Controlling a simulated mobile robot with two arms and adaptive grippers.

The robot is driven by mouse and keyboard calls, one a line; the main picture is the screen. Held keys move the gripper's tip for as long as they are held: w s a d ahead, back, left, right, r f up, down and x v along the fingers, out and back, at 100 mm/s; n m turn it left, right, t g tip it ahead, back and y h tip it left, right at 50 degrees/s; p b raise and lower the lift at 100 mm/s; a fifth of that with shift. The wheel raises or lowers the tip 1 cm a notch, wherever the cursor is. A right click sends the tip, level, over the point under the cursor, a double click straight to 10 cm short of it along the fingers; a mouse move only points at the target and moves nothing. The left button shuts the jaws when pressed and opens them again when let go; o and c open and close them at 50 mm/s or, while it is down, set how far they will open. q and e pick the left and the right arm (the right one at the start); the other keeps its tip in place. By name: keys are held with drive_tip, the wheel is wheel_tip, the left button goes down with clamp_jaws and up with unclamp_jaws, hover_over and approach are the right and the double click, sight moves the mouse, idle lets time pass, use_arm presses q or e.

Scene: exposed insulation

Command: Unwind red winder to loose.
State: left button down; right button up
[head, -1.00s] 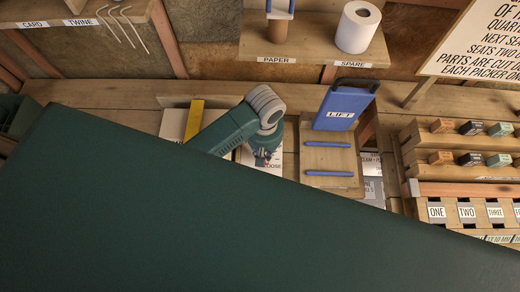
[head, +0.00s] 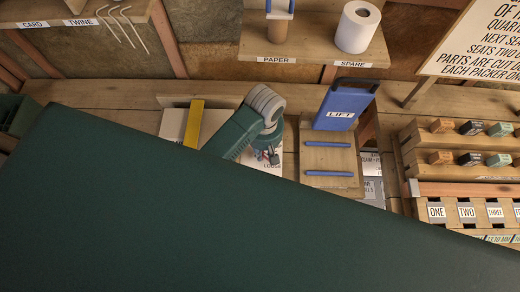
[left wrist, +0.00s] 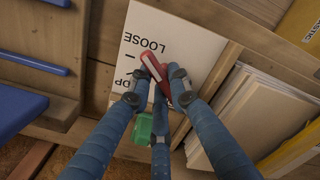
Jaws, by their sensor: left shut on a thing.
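The red winder (left wrist: 152,63) shows in the left wrist view between the blue-grey fingers of my left gripper (left wrist: 157,88), against a white card with the word LOOSE. The fingers are closed around it and hide part of its shape. A green piece (left wrist: 140,128) sits beside the fingers, lower in that view. In the head view my left gripper (head: 268,155) is over the card (head: 273,168), and only a small bit of red shows by the fingertips. My right gripper is not in view.
A wooden board with blue bars (head: 330,160) and a blue LIFT panel (head: 340,107) stand close right of the gripper. A yellow strip (head: 194,123) is to the left. Wooden racks of small blocks (head: 468,145) are at the far right.

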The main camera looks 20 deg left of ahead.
use_arm(q)
drive_tip(key=shift+s+f+n, duration=0.1)
drive_tip(key=shift+n, duration=0.7)
drive_tip(key=shift+d, duration=0.1)
drive_tip(key=shift+n, duration=1.6)
drive_tip(key=shift+a, duration=0.2)
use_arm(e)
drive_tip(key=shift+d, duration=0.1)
